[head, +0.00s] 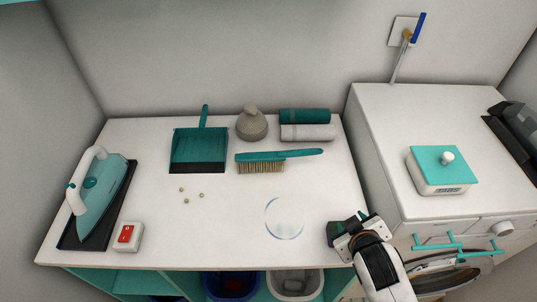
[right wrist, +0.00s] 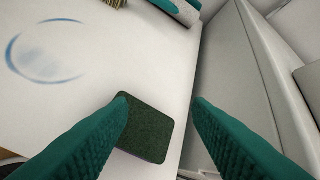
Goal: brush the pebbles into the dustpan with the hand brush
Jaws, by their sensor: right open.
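The teal hand brush (head: 290,154) lies on the white counter, bristles toward the front, handle pointing right. Its bristles (right wrist: 115,3) just show at the top of the right wrist view. The teal dustpan (head: 199,147) lies left of it, its handle toward the back wall and dark lip toward the front. Three small pale pebbles (head: 186,201) lie on the counter in front of the dustpan, apart from it. My right gripper (head: 350,226) is open and empty over the counter's front right, away from the brush. It also shows in the right wrist view (right wrist: 162,102). My left gripper is out of view.
A dark green sponge (right wrist: 146,128) lies below my right fingers. A blue ring mark (head: 284,218) is on the counter. An iron (head: 98,189), a red switch box (head: 127,236), a grey pot (head: 251,123) and rolled towels (head: 306,131) stand around the edges.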

